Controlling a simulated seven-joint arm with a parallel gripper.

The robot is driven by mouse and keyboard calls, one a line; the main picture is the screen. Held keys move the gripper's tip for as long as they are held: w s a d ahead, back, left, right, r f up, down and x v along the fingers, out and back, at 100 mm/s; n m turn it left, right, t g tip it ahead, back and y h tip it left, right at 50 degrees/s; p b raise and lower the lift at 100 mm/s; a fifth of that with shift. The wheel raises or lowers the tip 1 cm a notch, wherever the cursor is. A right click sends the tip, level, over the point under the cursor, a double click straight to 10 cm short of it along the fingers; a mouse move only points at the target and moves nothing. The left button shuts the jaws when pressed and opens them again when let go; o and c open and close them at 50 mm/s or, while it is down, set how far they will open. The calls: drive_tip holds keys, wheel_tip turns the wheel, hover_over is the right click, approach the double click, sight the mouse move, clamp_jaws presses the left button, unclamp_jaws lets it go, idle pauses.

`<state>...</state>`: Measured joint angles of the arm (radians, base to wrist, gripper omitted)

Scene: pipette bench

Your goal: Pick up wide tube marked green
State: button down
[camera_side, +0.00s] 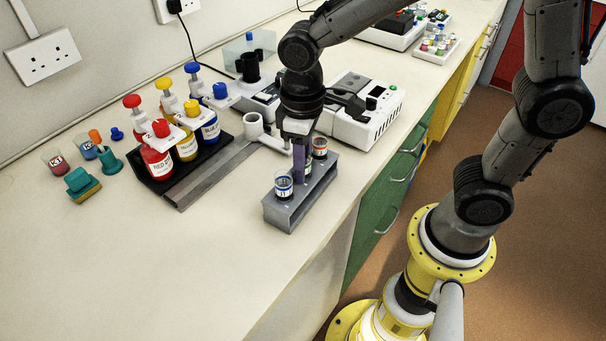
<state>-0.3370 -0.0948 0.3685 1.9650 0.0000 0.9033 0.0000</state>
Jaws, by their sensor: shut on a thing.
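A grey rack (291,213) stands near the front edge of the bench with wide tubes in a row. A tube with a blue mark (284,187) sits at its near end, and one with an orange-red mark (320,148) at its far end. My gripper (300,170) points down over the middle place and is shut on the tube there. My fingers hide most of that tube (308,168); a little of it shows beside them, and its green mark is hard to make out. The tube is still low, at the rack.
Red, yellow and blue bottles (187,143) stand on a black tray left of the rack. A white machine (367,112) stands close behind my gripper. Small beakers (58,163) and a green and yellow block (82,184) lie at left. The bench front left is clear.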

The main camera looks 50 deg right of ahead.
wheel_tip(320, 180, up, 8)
drive_tip(key=shift+f, duration=0.2)
idle(1.0)
